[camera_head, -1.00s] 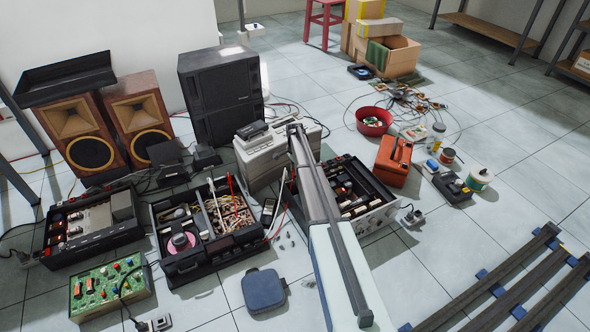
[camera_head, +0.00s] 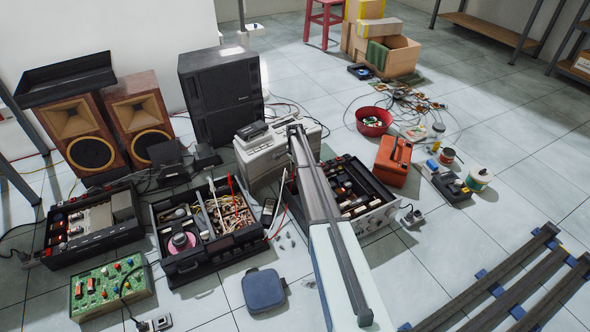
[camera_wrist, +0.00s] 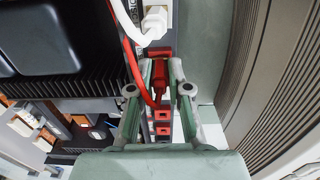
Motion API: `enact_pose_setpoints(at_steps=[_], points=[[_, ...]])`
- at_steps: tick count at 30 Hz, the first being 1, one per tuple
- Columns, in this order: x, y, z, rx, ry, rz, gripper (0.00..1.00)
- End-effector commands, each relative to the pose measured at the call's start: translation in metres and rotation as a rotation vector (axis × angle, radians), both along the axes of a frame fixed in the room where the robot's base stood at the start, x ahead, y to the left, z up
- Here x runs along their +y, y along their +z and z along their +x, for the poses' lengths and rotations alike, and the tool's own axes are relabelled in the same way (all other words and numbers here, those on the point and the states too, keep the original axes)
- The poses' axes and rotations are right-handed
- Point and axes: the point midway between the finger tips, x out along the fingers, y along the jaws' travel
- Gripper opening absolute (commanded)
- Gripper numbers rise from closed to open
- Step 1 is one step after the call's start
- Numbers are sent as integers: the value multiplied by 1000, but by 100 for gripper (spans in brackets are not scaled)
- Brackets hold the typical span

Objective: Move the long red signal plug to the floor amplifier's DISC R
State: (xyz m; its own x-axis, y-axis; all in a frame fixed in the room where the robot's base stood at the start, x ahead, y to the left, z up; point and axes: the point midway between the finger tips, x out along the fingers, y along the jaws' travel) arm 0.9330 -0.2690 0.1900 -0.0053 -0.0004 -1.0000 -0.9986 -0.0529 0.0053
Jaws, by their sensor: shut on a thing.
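In the wrist view my gripper (camera_wrist: 160,66) is shut on a red plug (camera_wrist: 159,80), held between its two greenish fingers. A red cable (camera_wrist: 131,62) loops from the plug up the left side. Red square sockets (camera_wrist: 163,115) show in a column between and below the fingers; I cannot read their labels. Whether the plug's tip is in a socket or apart from it is hidden. In the head view an open black chassis with a pale front (camera_head: 378,219), perhaps the amplifier, stands partly behind my arm. My gripper is hidden there.
A white plug with a white cable (camera_wrist: 155,21) sits just above the red plug in the wrist view. A ribbed beige casing (camera_wrist: 285,75) is close on the right, and black heatsink fins (camera_wrist: 90,75) on the left. An orange box (camera_head: 393,160) stands right of the chassis.

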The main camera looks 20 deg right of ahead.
Motion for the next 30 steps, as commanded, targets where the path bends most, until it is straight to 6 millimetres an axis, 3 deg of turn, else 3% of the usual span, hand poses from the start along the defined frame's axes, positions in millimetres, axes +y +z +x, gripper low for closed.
enact_pose_setpoints(at_steps=[12,13,15,30], points=[[0,0,0,0,0,0,0],[0,0,0,0,0,0,28],[0,0,0,0,0,0,46],[0,9,0,0,0,0,46]])
